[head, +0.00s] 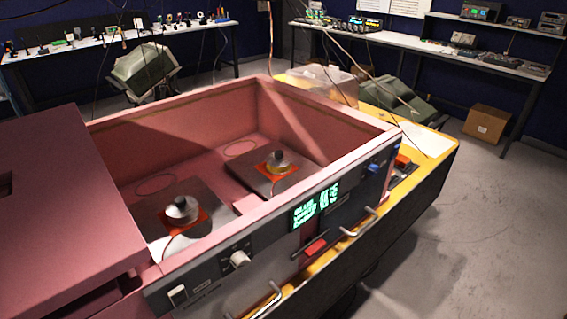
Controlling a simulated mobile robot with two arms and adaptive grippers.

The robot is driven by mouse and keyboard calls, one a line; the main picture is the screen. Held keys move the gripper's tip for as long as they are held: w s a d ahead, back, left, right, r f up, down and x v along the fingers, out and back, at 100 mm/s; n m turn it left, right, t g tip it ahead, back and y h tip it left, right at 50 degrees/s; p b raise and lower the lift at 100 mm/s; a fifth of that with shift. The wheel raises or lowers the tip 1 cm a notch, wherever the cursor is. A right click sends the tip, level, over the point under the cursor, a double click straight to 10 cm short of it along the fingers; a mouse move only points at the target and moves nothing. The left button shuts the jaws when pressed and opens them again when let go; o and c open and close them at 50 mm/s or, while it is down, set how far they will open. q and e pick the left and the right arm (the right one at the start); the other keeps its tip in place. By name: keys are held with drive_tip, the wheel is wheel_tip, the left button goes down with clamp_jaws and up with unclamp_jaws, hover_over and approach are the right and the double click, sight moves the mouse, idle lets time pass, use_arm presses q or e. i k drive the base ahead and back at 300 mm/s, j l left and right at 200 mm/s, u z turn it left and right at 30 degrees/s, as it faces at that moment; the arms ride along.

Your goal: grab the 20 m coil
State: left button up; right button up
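An open pink foam enclosure (320,185) stands on a yellow-edged cart. Inside it are two small round metallic pieces with dark tops. The left piece (182,211) is silver and sits on an orange square on a grey plate (150,225). The right piece (279,165) has a yellowish lower part and sits on an orange square on a second grey plate (250,178). I cannot tell from any label which is the 20 m coil. Neither of my grippers is in the head view.
The enclosure's front panel has a green display (315,206), a knob (239,259), a red switch (316,247) and metal handles. A pink lid or block (50,210) covers the left. Benches with equipment line the back. A cardboard box (487,124) stands on the floor, which is clear at right.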

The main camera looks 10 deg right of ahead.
sight(182, 210)
drive_tip(key=i+l+u, duration=0.5)
drive_tip(key=i+l, duration=0.2)
drive_tip(key=l, duration=0.15)
